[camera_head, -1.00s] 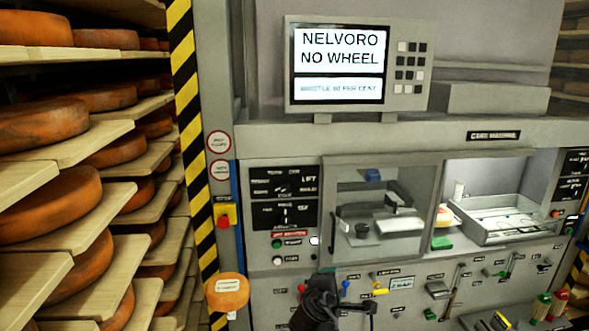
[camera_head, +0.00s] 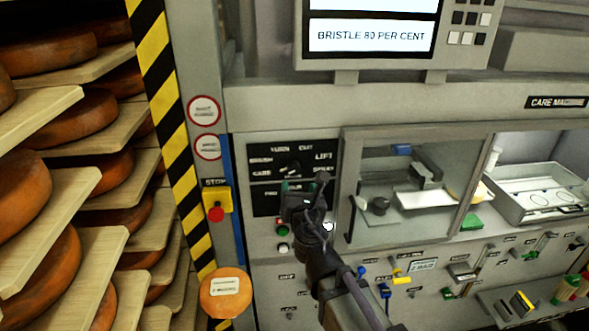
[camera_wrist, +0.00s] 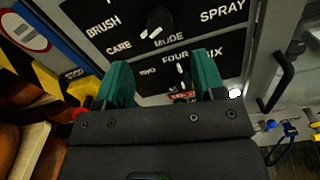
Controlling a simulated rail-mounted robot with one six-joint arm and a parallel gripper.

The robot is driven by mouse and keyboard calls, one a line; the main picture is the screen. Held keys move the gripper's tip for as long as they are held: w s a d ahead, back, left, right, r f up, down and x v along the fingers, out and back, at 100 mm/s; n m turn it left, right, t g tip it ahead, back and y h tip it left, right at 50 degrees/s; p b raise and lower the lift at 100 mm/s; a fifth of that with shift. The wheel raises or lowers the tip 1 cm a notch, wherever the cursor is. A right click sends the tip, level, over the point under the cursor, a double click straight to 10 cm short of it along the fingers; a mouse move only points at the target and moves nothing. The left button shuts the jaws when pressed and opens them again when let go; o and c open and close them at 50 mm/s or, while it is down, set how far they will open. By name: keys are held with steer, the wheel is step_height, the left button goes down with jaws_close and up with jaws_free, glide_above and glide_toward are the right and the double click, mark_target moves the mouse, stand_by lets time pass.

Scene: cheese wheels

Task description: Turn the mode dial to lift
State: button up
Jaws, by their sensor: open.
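The mode dial (camera_head: 291,169) is on the black upper panel of the machine front, with TURN, CUT, LIFT, SPRAY, CARE and BRUSH marked around it. The LIFT label (camera_head: 323,156) is at its upper right. In the wrist view the dial (camera_wrist: 152,33) shows a white mark lying aslant; I cannot tell surely which label it points at. My gripper (camera_head: 301,188) is in front of the panel, just below the mode dial. In the wrist view my gripper (camera_wrist: 163,78) has its green fingers wide apart and empty, with the mode dial beyond the fingertips.
A lower dial (camera_wrist: 181,72) marked TWO, FOUR and SIX shows between my fingers. A red stop button (camera_head: 216,214) is at the left. A door handle (camera_head: 350,218) stands out to the right. An orange cheese wheel (camera_head: 225,306) is below left. The screen reads BRISTLE 80 PER CENT.

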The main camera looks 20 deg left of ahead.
mark_target(295, 171)
steer(key=x, duration=0.9)
steer(key=shift+w+a+r, duration=0.1)
steer(key=shift+w, duration=0.1)
steer(key=shift+s, duration=0.1)
steer(key=shift+c, duration=0.4)
steer(key=c, duration=0.8)
